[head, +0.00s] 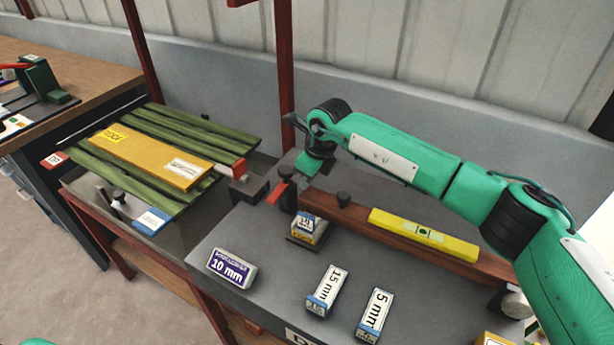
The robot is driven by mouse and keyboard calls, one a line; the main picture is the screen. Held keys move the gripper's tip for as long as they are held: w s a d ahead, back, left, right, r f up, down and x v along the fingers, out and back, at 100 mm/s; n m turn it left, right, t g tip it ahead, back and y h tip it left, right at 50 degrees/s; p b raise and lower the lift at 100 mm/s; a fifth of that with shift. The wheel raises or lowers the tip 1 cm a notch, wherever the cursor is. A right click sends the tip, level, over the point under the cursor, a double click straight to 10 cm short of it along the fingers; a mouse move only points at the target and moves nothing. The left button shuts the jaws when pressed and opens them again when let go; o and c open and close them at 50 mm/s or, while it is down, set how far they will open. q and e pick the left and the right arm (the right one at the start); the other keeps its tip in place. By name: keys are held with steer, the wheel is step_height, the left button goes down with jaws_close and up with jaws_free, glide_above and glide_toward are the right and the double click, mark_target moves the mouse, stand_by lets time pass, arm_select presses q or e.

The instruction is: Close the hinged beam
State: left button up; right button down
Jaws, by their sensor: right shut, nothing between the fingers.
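A long reddish-brown beam (385,234) lies across the back of the grey bench, running from my right gripper toward the lower right. It looks like the hinged beam, and it carries a yellow bar (424,233) and a black knob (343,200). Its hinge is not clearly visible. My right arm hides part of the back. My left gripper is out of view.
Labelled blocks stand on the bench front: 10 mm (231,268), 15 mm (327,290) and 5 mm (374,314). Another block (308,231) sits near my right gripper. Green slats (215,131) with a yellow board (152,157) lie at left. Red posts (284,75) rise behind.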

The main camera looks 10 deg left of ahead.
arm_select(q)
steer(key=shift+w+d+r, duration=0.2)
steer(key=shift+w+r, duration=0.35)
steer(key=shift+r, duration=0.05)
arm_select(e)
steer(key=shift+f, duration=0.45)
